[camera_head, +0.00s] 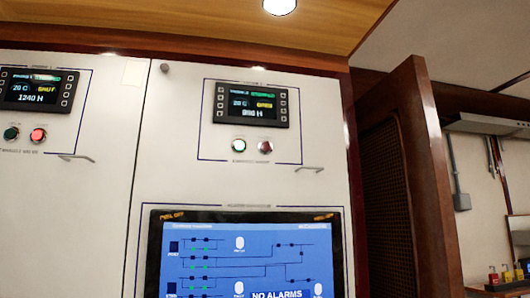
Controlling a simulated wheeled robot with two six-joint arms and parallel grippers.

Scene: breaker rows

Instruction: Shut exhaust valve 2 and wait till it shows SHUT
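Two small control panels show on the white cabinet front. The right panel's display (251,104) reads what looks like OPEN in yellow, with 20 C beside it and a green word above. Below it are a brightly lit green button (239,146) and a darker red button (266,146). The left panel's display (37,90) reads SHUT in yellow, above 1240 H. Below it are a dark green button (11,133) and a lit red button (38,135). The captions under the buttons are too small to read. Neither gripper is in view.
A large blue screen (245,262) below the right panel reads NO ALARMS. Thin metal handles (310,169) stick out of the cabinet. A brown wooden door or partition (405,180) stands to the right. Small red and yellow objects (506,274) sit far right.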

